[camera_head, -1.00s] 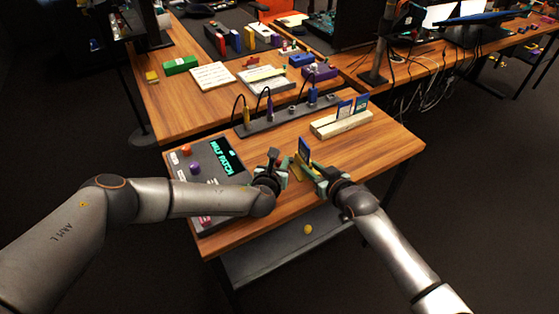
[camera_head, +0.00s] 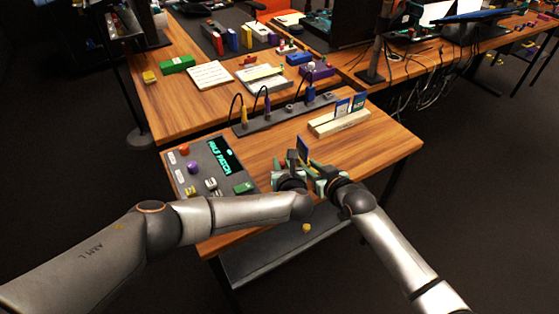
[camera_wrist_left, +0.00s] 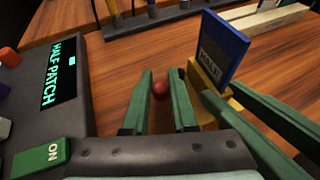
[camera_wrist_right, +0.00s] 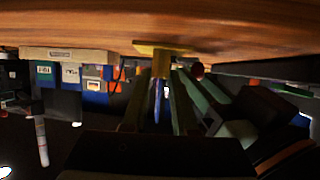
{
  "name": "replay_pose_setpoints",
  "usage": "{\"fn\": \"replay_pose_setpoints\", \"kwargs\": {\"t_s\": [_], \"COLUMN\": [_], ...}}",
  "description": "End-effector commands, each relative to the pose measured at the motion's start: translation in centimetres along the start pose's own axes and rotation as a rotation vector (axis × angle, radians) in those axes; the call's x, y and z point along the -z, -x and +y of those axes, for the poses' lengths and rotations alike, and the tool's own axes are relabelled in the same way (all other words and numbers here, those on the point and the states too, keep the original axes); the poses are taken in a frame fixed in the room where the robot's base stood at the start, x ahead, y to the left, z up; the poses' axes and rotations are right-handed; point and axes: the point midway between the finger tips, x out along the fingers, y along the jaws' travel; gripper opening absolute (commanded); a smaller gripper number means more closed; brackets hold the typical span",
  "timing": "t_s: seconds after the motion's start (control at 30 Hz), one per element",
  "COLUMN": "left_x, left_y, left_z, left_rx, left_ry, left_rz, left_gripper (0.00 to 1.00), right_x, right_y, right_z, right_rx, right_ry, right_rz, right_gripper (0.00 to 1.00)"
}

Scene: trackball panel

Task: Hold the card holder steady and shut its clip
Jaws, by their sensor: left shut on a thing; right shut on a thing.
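The yellow card holder (camera_wrist_left: 205,97) stands on the front desk with a blue card (camera_wrist_left: 220,45) upright in it, reading "HALF". The card also shows in the head view (camera_head: 303,144). My right gripper (camera_wrist_right: 161,78) is shut on the card holder; the yellow block (camera_wrist_right: 161,64) shows between its fingers. A red knob (camera_wrist_left: 160,89), which seems to belong to the clip, sits between my left gripper's fingertips (camera_wrist_left: 161,78), just beside the holder. My left gripper is shut on this knob. The rest of the clip is hidden by the fingers.
A dark panel (camera_head: 212,182) with a "HALF PATCH" screen and a green ON button (camera_wrist_left: 40,157) lies left of my left gripper. A cream rack (camera_head: 340,122) with blue cards stands behind. Bare wood lies between.

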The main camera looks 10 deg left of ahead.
Motion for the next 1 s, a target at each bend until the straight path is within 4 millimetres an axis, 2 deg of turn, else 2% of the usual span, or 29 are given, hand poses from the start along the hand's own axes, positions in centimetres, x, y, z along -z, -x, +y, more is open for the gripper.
{"fn": "replay_pose_setpoints", "kwargs": {"t_s": [0.37, 0.4, 0.63, 1.0], "left_x": [0.04, 0.04, 0.04, 0.07], "left_y": [0.13, 0.13, 0.1, 0.38], "left_z": [-0.15, -0.15, -0.11, -0.05], "left_rx": [-0.019, -0.018, -0.019, -0.02], "left_ry": [0.008, 0.008, 0.008, 0.008], "left_rz": [0.001, 0.001, 0.001, 0.001], "left_gripper": [0.0, 0.29, 0.55, 0.56], "right_x": [-0.1, -0.1, -0.1, -0.1], "right_y": [-0.02, -0.02, -0.02, -0.01], "right_z": [-0.2, -0.2, -0.16, -0.1], "right_rx": [0.003, 0.003, 0.002, 0.001], "right_ry": [0.001, 0.0, 0.0, 0.0], "right_rz": [-0.002, -0.002, -0.002, -0.002], "right_gripper": [0.0, 0.0, 0.0, 0.0]}}
